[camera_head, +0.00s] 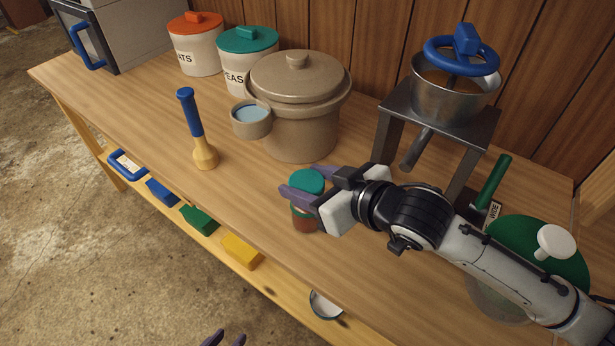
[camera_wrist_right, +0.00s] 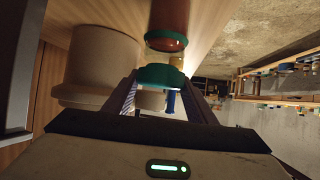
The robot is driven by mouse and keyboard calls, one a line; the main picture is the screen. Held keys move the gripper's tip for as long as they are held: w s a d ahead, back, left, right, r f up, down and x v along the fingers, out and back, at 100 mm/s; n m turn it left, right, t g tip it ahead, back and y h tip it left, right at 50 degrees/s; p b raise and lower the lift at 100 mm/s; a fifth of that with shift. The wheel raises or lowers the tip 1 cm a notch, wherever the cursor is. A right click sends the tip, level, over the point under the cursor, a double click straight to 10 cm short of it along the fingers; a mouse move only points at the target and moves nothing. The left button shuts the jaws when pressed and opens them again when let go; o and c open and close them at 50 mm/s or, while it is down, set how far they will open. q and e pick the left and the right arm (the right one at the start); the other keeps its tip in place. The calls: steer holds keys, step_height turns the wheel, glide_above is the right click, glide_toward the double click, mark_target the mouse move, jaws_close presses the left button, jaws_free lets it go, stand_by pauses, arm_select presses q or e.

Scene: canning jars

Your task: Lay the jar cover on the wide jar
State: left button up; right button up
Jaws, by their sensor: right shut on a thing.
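My right gripper (camera_head: 304,181) is shut on the teal jar cover (camera_head: 308,182), with one purple finger on each side of it. The cover also shows between the fingers in the right wrist view (camera_wrist_right: 160,76). The jar (camera_head: 305,217) stands upright on the bench under the cover, with reddish contents and a teal band near its mouth. In the right wrist view the jar (camera_wrist_right: 168,18) appears upside down, and a gap shows between its teal-edged mouth and the cover. My left gripper (camera_head: 225,339) shows only two purple fingertips, apart and empty, at the bottom edge.
A large lidded crock (camera_head: 300,115) stands behind the jar, with a small bowl (camera_head: 250,119) beside it. A blue-handled wooden tool (camera_head: 197,130) stands to the left. The bench front-left is clear.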

steer(key=shift+p, duration=0.45)
stand_by(0.5)
steer(key=shift+f+p, duration=0.1)
steer(key=shift+p, duration=0.2)
stand_by(0.6)
steer(key=shift+f, duration=0.7)
stand_by(0.6)
steer(key=o, duration=1.1)
steer(key=v, duration=1)
steer(key=shift+d, duration=0.15)
